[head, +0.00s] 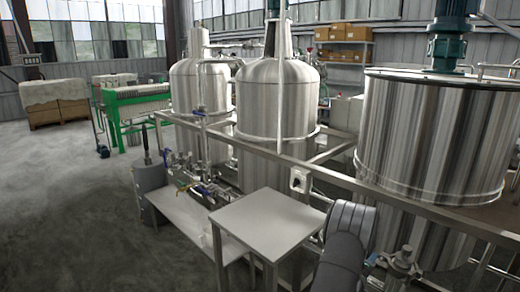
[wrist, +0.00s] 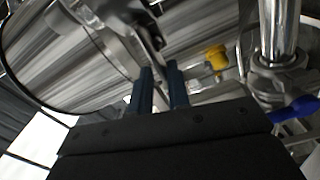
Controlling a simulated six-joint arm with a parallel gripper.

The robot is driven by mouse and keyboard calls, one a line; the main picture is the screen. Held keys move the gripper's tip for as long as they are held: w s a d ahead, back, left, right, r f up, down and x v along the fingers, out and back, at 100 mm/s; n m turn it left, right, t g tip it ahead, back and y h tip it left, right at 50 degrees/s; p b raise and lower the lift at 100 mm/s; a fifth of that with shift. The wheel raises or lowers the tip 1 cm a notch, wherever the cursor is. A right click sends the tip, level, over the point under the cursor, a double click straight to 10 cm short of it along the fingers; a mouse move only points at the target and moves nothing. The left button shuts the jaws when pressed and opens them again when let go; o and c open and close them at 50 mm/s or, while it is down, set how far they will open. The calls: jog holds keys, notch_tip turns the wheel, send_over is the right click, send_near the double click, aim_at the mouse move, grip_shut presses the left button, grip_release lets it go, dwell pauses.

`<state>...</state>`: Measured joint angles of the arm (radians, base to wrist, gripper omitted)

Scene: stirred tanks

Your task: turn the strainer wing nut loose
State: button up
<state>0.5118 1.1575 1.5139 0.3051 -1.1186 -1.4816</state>
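My gripper (wrist: 160,67) shows in the wrist view as two dark blue fingers reaching up from a black body. A narrow gap shows between the fingers, and I see nothing held in it. A dark and shiny metal piece (wrist: 152,32) lies just beyond the fingertips; it may be part of the strainer or its wing nut, but I cannot tell which. I cannot tell whether the fingers touch it. In the head view a small metal fitting (head: 403,262) stands at the bottom right, possibly the strainer. My gripper does not show clearly there.
In the wrist view a vertical steel pipe (wrist: 279,30), a blue handle (wrist: 294,108) and a yellow part (wrist: 216,58) stand to the right. In the head view a large tank (head: 430,140), a frame rail (head: 340,180) and a pale table (head: 268,222) surround the area.

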jog(key=o, duration=0.3)
jog(key=shift+a, duration=0.1)
jog(key=s+a+m, duration=0.5)
jog(key=s+m, duration=0.2)
jog(key=m, duration=1)
jog(key=s+a+m, duration=0.6)
jog(key=s+m, duration=0.2)
jog(key=m, duration=0.9)
jog(key=x, duration=1.7)
jog(key=shift+w+d+f, duration=0.25)
jog(key=shift+w+f, duration=0.05)
jog(key=shift+f, duration=0.1)
jog(key=shift+c, duration=0.2)
